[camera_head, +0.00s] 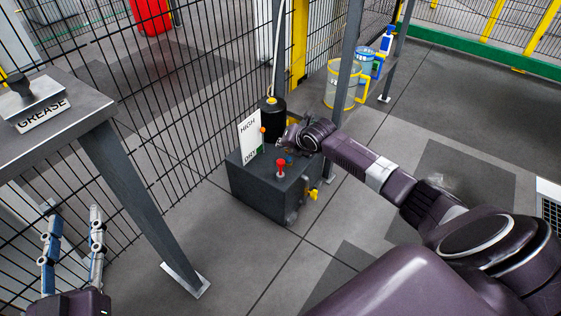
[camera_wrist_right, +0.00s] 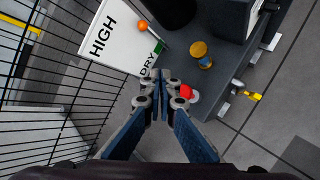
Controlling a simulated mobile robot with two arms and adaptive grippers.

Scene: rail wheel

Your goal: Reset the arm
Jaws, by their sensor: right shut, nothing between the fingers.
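My right arm reaches from the right to a dark box unit (camera_head: 262,190). My right gripper (camera_wrist_right: 173,76) is shut and empty, its fingertips together near the HIGH/DRY sign. In the head view the right gripper (camera_head: 284,140) is small and partly hidden by its own wrist, above the box. The white HIGH/DRY sign (camera_head: 250,137) has an orange ball and a green mark, and also shows in the wrist view (camera_wrist_right: 117,40). A red knob (camera_head: 280,165) stands on the box; it is partly behind the fingers in the wrist view (camera_wrist_right: 186,91). My left gripper (camera_head: 72,215) is open and empty at lower left.
A grey table (camera_head: 82,105) with a GREASE-labelled holder (camera_head: 38,112) stands at left. A black wire fence (camera_head: 190,110) runs behind the box. A grey post (camera_head: 350,60) rises beside it. Clear buckets (camera_head: 342,90) stand behind. A yellow valve handle (camera_head: 313,195) sticks out.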

